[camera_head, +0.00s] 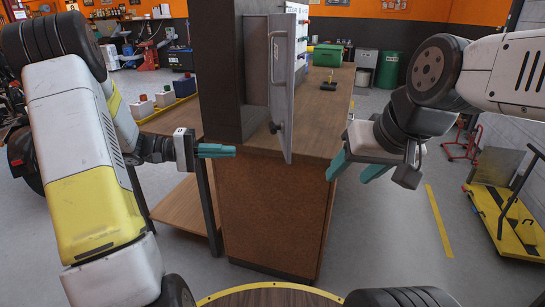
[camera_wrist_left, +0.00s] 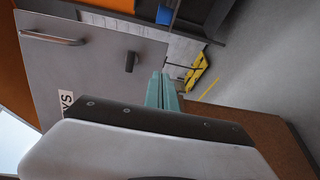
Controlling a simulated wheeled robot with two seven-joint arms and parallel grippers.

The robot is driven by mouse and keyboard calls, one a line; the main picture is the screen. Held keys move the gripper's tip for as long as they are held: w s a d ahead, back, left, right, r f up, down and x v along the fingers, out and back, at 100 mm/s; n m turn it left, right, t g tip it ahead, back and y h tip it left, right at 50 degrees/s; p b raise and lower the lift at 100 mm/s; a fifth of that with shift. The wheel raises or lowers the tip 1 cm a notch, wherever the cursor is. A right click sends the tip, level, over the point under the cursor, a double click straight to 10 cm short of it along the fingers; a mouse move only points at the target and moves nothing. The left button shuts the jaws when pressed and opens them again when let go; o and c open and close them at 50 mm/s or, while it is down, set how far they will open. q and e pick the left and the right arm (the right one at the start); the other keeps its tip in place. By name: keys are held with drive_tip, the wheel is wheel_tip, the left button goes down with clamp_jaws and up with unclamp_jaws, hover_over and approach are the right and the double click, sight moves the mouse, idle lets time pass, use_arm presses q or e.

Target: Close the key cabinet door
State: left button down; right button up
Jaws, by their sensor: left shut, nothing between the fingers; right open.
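The key cabinet door (camera_head: 279,95) is a grey panel with a bar handle. It stands swung open above the counter, nearly edge-on in the head view. In the left wrist view the door (camera_wrist_left: 90,70) shows its face with the handle, a dark latch and a partly hidden label ending in "YS". My left gripper (camera_head: 235,151) is shut and empty, left of the door's lower part and apart from it in the head view. Its teal fingers (camera_wrist_left: 163,80) also show in the left wrist view. My right gripper (camera_head: 357,168) is open and empty, right of the door.
A wooden counter (camera_head: 320,120) stands below the door. A dark upright panel (camera_head: 214,70) rises left of the door. A green box (camera_head: 328,55) sits at the counter's far end. A yellow cart (camera_head: 510,225) stands at the right; floor between is clear.

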sight(284, 150)
use_arm(q)
drive_tip(key=shift+t+h, duration=0.3)
drive_tip(key=shift+t, duration=0.2)
drive_tip(key=d, duration=0.4)
drive_tip(key=w+d, duration=0.1)
drive_tip(key=d, duration=0.3)
drive_tip(key=w+d, duration=0.1)
drive_tip(key=d, duration=0.3)
drive_tip(key=shift+d+f, duration=0.35)
drive_tip(key=shift+f, duration=0.05)
